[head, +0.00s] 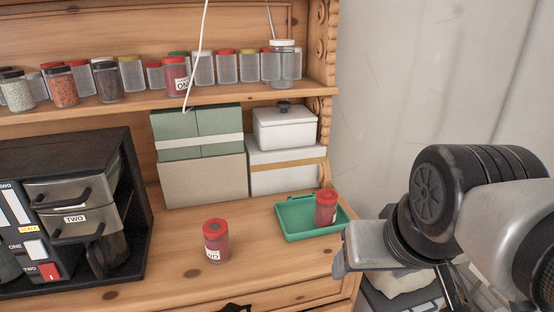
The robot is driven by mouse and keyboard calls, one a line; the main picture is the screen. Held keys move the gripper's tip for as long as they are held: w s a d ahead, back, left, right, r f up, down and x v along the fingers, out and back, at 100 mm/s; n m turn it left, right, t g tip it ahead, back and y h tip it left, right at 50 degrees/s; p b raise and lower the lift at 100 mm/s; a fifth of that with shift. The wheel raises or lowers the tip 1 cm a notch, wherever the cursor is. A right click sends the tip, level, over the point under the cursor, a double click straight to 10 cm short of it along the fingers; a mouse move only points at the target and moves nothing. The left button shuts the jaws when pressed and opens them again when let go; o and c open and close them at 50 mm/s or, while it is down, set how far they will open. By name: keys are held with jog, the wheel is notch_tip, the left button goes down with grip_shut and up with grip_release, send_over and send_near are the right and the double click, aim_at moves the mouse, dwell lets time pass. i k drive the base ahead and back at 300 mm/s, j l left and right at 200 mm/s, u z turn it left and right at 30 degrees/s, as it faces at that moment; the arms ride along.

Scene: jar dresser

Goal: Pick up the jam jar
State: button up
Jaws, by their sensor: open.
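Three red jars could be the jam jar; I cannot tell which is meant. One red-lidded jar (217,241) labelled "WO", partly turned away, stands upright on the wooden top. A second red jar (326,208) stands in the green tray (293,233), its label mostly turned away. A third dark red jar (176,77), labelled "ON", stands on the shelf. My gripper (340,262) is at the lower right, beside the tray's right end and apart from the jars. It is open and looks empty, though its fingers are partly hidden.
The shelf (135,102) holds a row of several jars and a white cable hangs before it. A black organizer (137,215) stands left. The wooden top around the front jar is clear.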

aim_at(216, 231)
jog(key=j+u, duration=0.5)
jog(key=u, duration=0.2)
jog(key=i+j+u, duration=0.1)
jog(key=j+u, duration=0.25)
jog(key=l, duration=0.1)
